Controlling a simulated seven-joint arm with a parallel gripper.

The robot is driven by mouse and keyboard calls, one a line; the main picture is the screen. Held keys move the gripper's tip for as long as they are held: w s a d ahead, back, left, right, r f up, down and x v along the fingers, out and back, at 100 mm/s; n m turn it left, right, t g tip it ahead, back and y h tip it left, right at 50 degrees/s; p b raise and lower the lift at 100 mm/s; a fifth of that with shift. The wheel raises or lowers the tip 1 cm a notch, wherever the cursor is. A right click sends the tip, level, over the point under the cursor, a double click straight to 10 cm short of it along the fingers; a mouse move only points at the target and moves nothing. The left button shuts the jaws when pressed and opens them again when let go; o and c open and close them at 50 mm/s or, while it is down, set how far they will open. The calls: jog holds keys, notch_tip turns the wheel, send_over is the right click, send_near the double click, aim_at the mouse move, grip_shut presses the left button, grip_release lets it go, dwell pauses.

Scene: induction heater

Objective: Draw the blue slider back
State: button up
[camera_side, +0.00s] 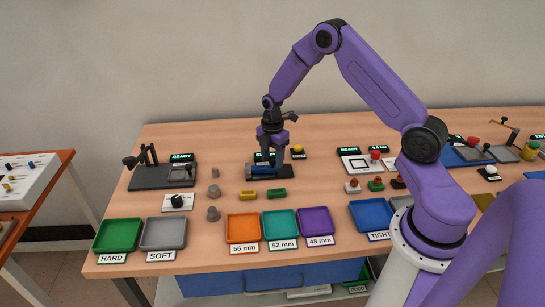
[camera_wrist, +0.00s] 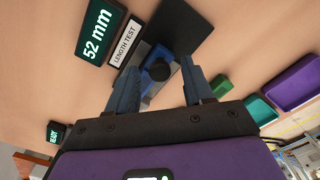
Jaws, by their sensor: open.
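The blue slider (camera_side: 262,170) sits on the dark base of the length tester (camera_side: 287,171) in the side view. My gripper (camera_side: 280,157) points down over the tester. The tester's display (camera_wrist: 97,33) reads 52 mm, beside a label (camera_wrist: 124,42) reading LENGTH TEST. My gripper partly hides the tester in the side view.
Yellow (camera_side: 248,195) and green (camera_side: 277,193) blocks lie in front of the tester. Orange (camera_side: 242,227), teal (camera_side: 280,223) and purple (camera_side: 314,220) trays stand nearer the front edge. Grey cylinders (camera_side: 214,191) are at left; a yellow button (camera_side: 298,150) is just behind right.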

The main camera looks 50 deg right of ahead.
aim_at(282, 170)
grip_shut()
jog(key=shift+s+d, duration=1.15)
jog(key=shift+d, duration=0.05)
grip_release()
jog(key=shift+r, duration=0.2)
notch_tip(282, 170, up, 17)
